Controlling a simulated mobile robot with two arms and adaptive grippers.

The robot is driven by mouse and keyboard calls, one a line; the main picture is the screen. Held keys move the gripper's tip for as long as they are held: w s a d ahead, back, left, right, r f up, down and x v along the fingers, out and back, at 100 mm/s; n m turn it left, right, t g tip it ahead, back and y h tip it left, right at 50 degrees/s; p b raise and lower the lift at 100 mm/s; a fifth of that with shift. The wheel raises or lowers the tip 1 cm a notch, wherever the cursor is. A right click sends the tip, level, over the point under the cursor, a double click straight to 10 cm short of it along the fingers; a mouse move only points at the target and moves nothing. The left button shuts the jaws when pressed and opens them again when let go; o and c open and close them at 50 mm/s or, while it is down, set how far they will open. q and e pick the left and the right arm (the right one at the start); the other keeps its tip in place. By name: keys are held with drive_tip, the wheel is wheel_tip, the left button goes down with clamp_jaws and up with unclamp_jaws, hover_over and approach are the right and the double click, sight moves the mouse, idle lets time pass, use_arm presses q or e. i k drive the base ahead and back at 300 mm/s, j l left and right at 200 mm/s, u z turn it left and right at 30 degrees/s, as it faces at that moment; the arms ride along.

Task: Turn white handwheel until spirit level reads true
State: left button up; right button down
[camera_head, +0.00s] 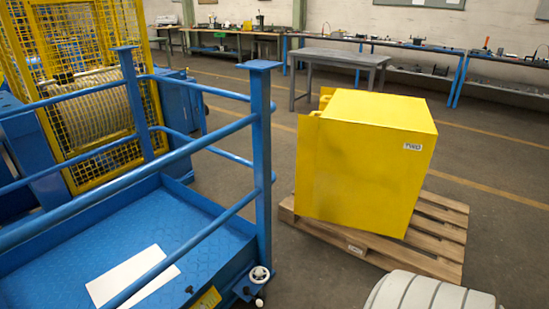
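A small white handwheel (260,274) sits at the near right corner of a blue platform (205,240), at the foot of its corner post. A small pale knob or handle shows just below the wheel. I cannot make out a spirit level in this view, so its reading cannot be told. Neither of my grippers is in view.
Blue railings (200,143) enclose the platform, where a white sheet (132,276) lies. A yellow box (365,165) stands on a wooden pallet (425,250) to the right. A ribbed grey-white object (425,292) is cut off at bottom right. Floor shows between platform and pallet.

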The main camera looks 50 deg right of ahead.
sight(258, 270)
drive_tip(key=z, duration=0.45)
drive_tip(key=l+z, duration=0.15)
drive_tip(key=z, duration=0.3)
drive_tip(key=l+z, duration=0.1)
drive_tip(key=z, duration=0.35)
